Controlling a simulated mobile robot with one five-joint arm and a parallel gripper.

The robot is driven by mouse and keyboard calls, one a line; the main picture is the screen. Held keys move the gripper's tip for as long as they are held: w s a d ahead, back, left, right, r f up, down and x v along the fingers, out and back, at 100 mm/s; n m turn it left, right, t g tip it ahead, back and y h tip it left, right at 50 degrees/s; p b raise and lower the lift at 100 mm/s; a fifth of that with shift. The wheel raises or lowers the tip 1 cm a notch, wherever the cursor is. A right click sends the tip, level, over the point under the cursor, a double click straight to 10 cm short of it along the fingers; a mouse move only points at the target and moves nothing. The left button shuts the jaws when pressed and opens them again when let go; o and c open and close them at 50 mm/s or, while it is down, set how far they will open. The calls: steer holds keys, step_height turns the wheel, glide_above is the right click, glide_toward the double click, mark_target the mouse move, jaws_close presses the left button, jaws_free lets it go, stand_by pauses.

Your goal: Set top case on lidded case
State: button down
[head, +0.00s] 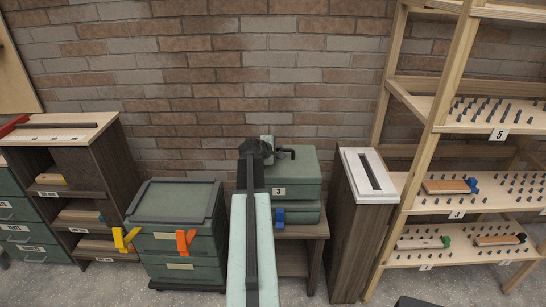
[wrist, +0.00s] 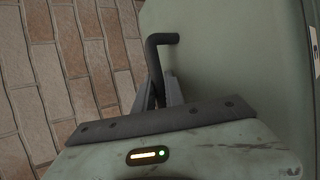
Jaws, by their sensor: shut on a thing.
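The top case (head: 300,186) is a green box marked 3 with a dark bent handle (head: 288,153) on top. My gripper (head: 270,153) is shut on this handle, which also shows between the fingers in the wrist view (wrist: 157,62). The top case sits level just over a lower green case (head: 305,216) with a blue latch; I cannot tell whether they touch. The lidded case (head: 175,197) is left of them, green with a dark-rimmed flat lid, on top of a stack with yellow and orange latches. Its lid is bare. My arm hides the left part of the top case.
A small brown table (head: 318,229) bears the lower case. A brown cabinet with a white slotted top (head: 369,176) stands close at right, beside a pegged wooden shelf (head: 470,128). A brown open cabinet (head: 60,142) stands at left. A brick wall is close behind.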

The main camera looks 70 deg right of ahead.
steer(key=shift+s+d, duration=0.1)
steer(key=shift+d, duration=0.7)
step_height(320, 180, down, 4)
steer(key=b, duration=0.4)
steer(key=shift+a+r, duration=0.1)
steer(key=shift+r, duration=0.15)
steer(key=c, duration=1.4)
jaws_free()
